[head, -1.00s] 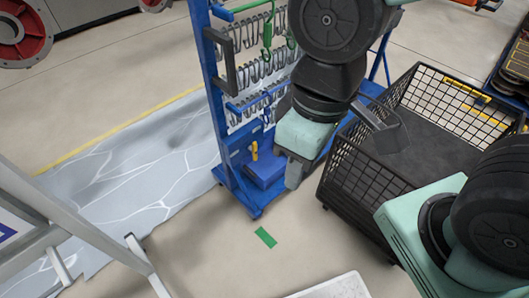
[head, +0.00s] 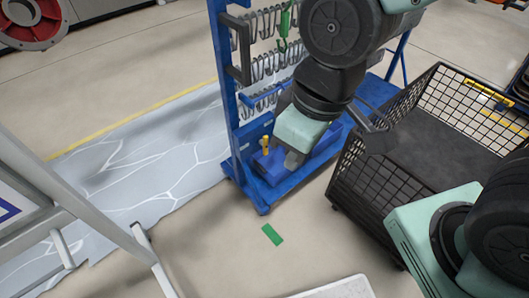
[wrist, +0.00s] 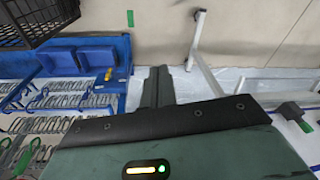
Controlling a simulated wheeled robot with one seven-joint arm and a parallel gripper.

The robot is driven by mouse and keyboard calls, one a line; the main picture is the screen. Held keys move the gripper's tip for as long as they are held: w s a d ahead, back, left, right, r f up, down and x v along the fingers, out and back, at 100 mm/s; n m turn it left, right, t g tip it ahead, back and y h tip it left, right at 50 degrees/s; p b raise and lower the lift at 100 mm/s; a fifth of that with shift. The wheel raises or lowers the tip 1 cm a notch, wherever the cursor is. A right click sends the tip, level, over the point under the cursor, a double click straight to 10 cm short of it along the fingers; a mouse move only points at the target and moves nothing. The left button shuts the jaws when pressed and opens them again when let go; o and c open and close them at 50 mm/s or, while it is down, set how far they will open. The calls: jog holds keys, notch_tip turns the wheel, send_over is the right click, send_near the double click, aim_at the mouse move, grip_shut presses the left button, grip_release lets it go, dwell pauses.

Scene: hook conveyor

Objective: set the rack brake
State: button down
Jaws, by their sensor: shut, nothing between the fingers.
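The blue rack (head: 228,95) stands upright on a low wheeled base, with rows of metal hooks on its panel. A small yellow lever (head: 266,145), which looks like the brake handle, stands up at the base beside a blue box (head: 278,165). The lever also shows in the wrist view (wrist: 108,74). In the wrist view my gripper's fingers (wrist: 158,85) are together, apart from the lever. The lever's foot is hard to make out.
A black mesh cart (head: 375,190) stands close to the right of the rack. A grey metal frame (head: 75,205) is at the left. A green floor mark (head: 272,235) lies in front of the rack, with clear floor around it. A red flanged part (head: 35,20) is at top left.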

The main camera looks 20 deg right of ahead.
aim_at(265, 145)
jog(key=w+a+f+n+t+y+b, duration=0.1)
jog(key=w+f+t+b, duration=0.1)
jog(key=w+f+b, duration=0.55)
jog(key=w+a+f+n+t+b, duration=0.15)
jog(key=w+f+b, duration=0.3)
jog(key=f, duration=0.55)
jog(key=w+f+t+y+b, duration=0.1)
jog(key=w+f+t+b, duration=0.2)
jog(key=w+f+b, duration=0.45)
jog(key=w+d+f+n+t+b, duration=0.2)
jog(key=w+f+n+t+b, duration=0.1)
jog(key=f+b, duration=0.4)
jog(key=w+d+f+n+t+b, duration=0.2)
jog(key=w+f+n+t+b, duration=0.1)
jog(key=f+b, duration=0.4)
jog(key=w+d+f+n+t+b, duration=0.2)
jog(key=w+f+n+t+b, duration=0.1)
jog(key=f+b, duration=0.4)
notch_tip(265, 145, down, 2)
jog(key=shift+w+d+f+n+t, duration=0.25)
jog(key=shift+w+d+n+t, duration=0.1)
jog(key=shift+w+t, duration=0.25)
jog(key=shift+s, duration=0.15)
jog(key=w+d+b, duration=0.1)
jog(key=w+b, duration=0.5)
jog(key=w, duration=0.5)
jog(key=shift+w+d+b, duration=0.3)
jog(key=shift+d+b, duration=0.05)
jog(key=shift+b, duration=0.05)
